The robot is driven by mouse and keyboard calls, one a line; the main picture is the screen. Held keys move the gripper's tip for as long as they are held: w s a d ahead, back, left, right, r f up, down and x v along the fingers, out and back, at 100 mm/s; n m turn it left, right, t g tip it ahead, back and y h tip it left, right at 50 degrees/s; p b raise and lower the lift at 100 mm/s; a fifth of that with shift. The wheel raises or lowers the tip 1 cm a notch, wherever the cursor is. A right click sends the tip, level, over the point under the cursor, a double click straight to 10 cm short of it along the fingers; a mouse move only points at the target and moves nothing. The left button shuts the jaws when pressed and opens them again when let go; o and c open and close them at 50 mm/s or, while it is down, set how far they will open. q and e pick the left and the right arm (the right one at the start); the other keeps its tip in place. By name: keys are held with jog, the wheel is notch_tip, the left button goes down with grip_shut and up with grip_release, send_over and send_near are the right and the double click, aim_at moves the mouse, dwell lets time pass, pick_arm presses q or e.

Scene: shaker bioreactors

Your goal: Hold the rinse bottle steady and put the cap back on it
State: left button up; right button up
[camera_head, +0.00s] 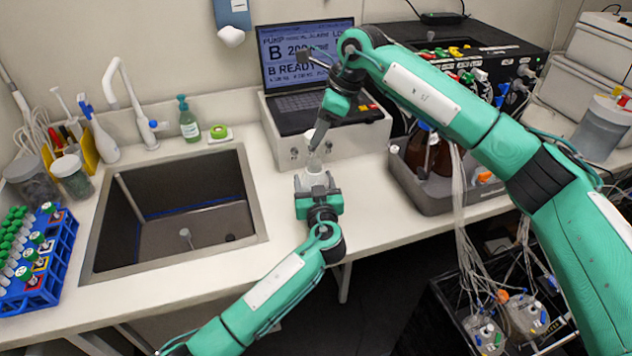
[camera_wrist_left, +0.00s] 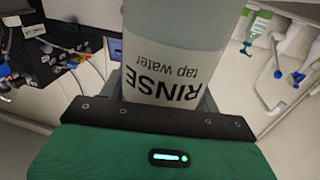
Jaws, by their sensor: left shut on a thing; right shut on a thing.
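The rinse bottle (camera_head: 314,180) stands upright on the counter in front of the laptop stand. It is pale and translucent, and its label "RINSE tap water" shows upside down in the left wrist view (camera_wrist_left: 175,75). My left gripper (camera_head: 317,190) is shut around its body from the near side. My right gripper (camera_head: 318,138) points down above the bottle and is shut on a small pale thing, apparently the cap (camera_head: 309,136). The fingers partly hide it. I cannot tell whether it touches the bottle's neck, which is hidden in the wrist view.
A sink (camera_head: 180,215) lies left of the bottle. The laptop (camera_head: 305,75) on its white stand (camera_head: 345,138) is close behind. A grey tray (camera_head: 440,200) with brown bottles is to the right. A blue tube rack (camera_head: 40,270) stands far left. Bare counter surrounds the bottle.

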send_over(316, 164)
jog(key=shift+d+f, duration=0.25)
jog(key=shift+f, duration=0.9)
jog(key=shift+d+f, duration=0.2)
jog(key=shift+f, duration=0.9)
jog(key=shift+f, duration=0.9)
jog(key=shift+f, duration=0.6)
